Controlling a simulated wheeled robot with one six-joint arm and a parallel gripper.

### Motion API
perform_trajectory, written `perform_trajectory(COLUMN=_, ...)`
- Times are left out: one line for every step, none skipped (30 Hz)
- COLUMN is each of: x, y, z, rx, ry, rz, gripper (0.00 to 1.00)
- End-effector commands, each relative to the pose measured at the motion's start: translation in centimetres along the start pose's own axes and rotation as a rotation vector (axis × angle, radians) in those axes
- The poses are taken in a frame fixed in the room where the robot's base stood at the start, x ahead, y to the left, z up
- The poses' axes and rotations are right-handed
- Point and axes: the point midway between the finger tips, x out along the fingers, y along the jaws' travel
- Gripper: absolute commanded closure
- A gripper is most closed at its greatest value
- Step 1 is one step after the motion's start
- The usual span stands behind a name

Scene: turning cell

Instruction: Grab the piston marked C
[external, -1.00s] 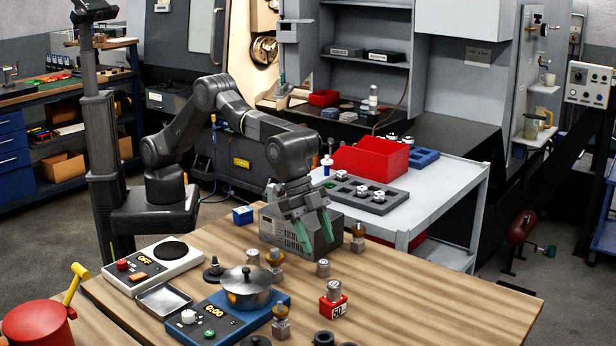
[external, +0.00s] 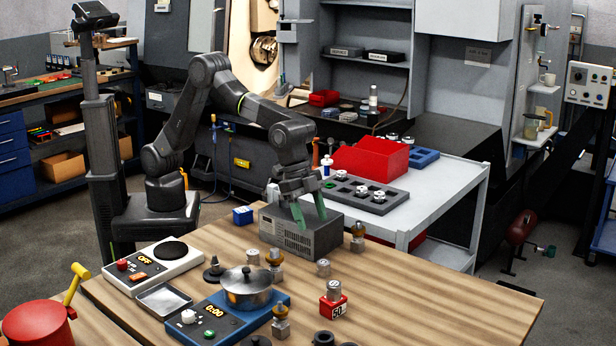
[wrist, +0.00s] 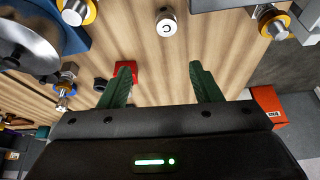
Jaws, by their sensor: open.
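The piston marked C (wrist: 167,22) shows as a round silver top on the wood table in the wrist view, ahead of the fingertips.
A pot (external: 247,287) on a blue scale stands left of the piston. Orange-banded pieces stand left (external: 276,262) and right (external: 358,236). The grey vented box (external: 300,240) stands behind.

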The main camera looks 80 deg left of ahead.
Motion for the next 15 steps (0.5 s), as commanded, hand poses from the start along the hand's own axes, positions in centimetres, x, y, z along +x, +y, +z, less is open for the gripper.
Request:
perform_trajectory(x=-0.1, y=-0.5, z=0.9, rx=-0.003, ry=-0.006, rz=-0.001, gripper=0.42)
perform_trajectory(x=-0.2, y=-0.7, z=1.2, rx=-0.003, ry=-0.010, rz=-0.001, gripper=0.42)
perform_trajectory(x=-0.2, y=-0.8, z=1.6, rx=-0.004, ry=-0.014, rz=0.000, gripper=0.42)
perform_trajectory(x=-0.1, y=-0.9, z=1.7, rx=-0.004, ry=-0.015, rz=0.000, gripper=0.42)
perform_trajectory(x=0.1, y=-0.9, z=1.8, rx=-0.004, ry=-0.017, rz=0.000, gripper=0.42)
perform_trajectory(x=0.6, y=-1.0, z=1.9, rx=-0.004, ry=-0.019, rz=0.000, gripper=0.42)
perform_trajectory(x=1.0, y=-0.9, z=1.8, rx=-0.004, ry=-0.019, rz=0.000, gripper=0.42)
perform_trajectory(x=1.5, y=-0.9, z=1.8, rx=-0.004, ry=-0.019, rz=0.000, gripper=0.42)
perform_trajectory(x=2.3, y=-0.9, z=1.9, rx=-0.004, ry=-0.020, rz=0.001, gripper=0.42)
perform_trajectory(x=2.9, y=-0.9, z=1.9, rx=-0.004, ry=-0.020, rz=0.001, gripper=0.42)
perform_trajectory(x=3.5, y=-0.9, z=1.8, rx=-0.004, ry=-0.019, rz=0.001, gripper=0.42)
perform_trajectory(x=4.3, y=-0.9, z=1.9, rx=-0.004, ry=-0.020, rz=0.001, gripper=0.42)
perform_trajectory(x=4.9, y=-0.9, z=1.9, rx=-0.004, ry=-0.020, rz=0.001, gripper=0.42)
perform_trajectory(x=5.4, y=-0.9, z=1.9, rx=-0.004, ry=-0.019, rz=0.001, gripper=0.42)
perform_trajectory(x=6.0, y=-0.9, z=1.9, rx=-0.004, ry=-0.018, rz=0.001, gripper=0.42)
